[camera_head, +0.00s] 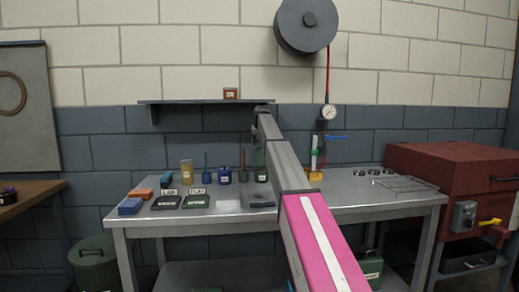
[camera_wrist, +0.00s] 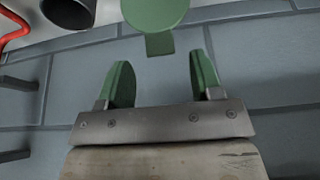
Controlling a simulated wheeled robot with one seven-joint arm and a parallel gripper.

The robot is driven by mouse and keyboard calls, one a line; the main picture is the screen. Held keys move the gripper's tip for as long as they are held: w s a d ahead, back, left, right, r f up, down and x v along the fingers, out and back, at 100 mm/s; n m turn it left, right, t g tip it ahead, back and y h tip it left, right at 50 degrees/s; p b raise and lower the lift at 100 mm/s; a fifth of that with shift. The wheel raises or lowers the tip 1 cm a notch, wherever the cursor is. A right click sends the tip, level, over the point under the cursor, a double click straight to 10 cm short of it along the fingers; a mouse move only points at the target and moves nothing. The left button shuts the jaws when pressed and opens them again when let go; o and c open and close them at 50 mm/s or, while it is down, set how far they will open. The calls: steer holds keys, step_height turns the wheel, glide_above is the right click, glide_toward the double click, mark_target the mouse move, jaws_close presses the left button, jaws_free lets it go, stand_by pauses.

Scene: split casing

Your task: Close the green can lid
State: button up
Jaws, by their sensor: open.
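A round green piece with a short tab (camera_wrist: 157,18), which looks like the lid, is at the top of the wrist view, cut off by the frame edge. My gripper (camera_wrist: 162,78) is open, with its two green-padded fingers apart and nothing between them. The round piece and tab lie just beyond the fingertips. In the head view a dark green can (camera_head: 261,175) stands at the back of the workbench, right of a blue can (camera_head: 225,176), partly hidden by my arm. How far open its lid is, I cannot tell.
A narrow shelf (camera_head: 190,102) hangs above. A wire rack (camera_head: 405,184) and a red box-like unit (camera_head: 450,170) are at the right.

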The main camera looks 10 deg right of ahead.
mark_target(260, 148)
steer(key=shift+x, duration=1.85)
jaws_close()
steer(key=shift+s, duration=0.1)
steer(key=shift+s, duration=0.1)
